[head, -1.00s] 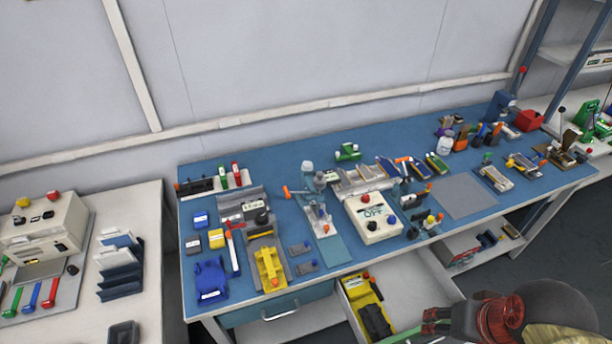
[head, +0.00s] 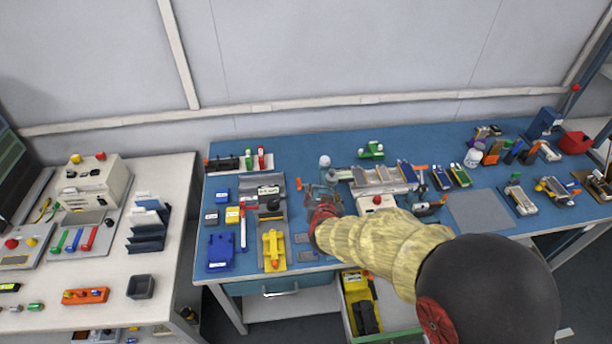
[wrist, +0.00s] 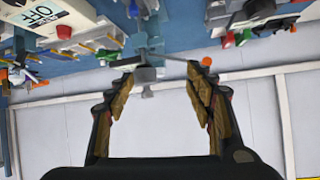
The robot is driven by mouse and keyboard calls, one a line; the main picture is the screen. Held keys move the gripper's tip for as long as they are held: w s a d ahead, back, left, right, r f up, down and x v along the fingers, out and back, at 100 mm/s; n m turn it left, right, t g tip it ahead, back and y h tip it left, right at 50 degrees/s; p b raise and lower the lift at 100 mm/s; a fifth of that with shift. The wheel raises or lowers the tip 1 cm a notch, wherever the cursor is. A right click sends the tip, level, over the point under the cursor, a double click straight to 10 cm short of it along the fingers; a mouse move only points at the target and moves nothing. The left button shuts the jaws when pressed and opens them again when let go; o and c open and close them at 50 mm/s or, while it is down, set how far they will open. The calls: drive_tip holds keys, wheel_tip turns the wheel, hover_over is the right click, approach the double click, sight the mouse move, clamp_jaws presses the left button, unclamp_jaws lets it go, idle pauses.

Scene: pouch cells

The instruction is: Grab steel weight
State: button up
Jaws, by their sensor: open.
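My gripper (wrist: 160,78) is open in the wrist view, with nothing held between its two brown-padded fingers. In the head view my gripper (head: 322,196) is over the middle of the blue bench, mostly hidden by my own arm. Ahead of the fingers in the wrist view is a grey metal fixture (wrist: 146,74) with a lever ending in an orange-red knob (wrist: 206,62). I cannot tell for certain which grey metal piece is the steel weight. Small grey plates (head: 307,256) lie on the bench left of my arm.
The blue bench (head: 300,150) is crowded with fixtures. A white box marked OFF (wrist: 60,20) is close by at upper left in the wrist view. A yellow fixture (head: 273,248) stands at the front left. An open drawer holds a yellow tool (head: 360,300). A grey mat (head: 478,210) is bare.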

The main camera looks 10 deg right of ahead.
sight(332, 173)
wheel_tip(332, 173, up, 4)
drive_tip(key=w+d+t+h, duration=0.1)
drive_tip(key=w+d+h, duration=0.1)
drive_tip(key=shift+d+b+x, duration=0.2)
drive_tip(key=shift+b+x, duration=0.85)
drive_tip(key=shift+x, duration=2.75)
drive_tip(key=shift+s, duration=0.15)
drive_tip(key=shift+c, duration=1.3)
drive_tip(key=c, duration=1.1)
drive_tip(key=shift+t, duration=0.3)
clamp_jaws()
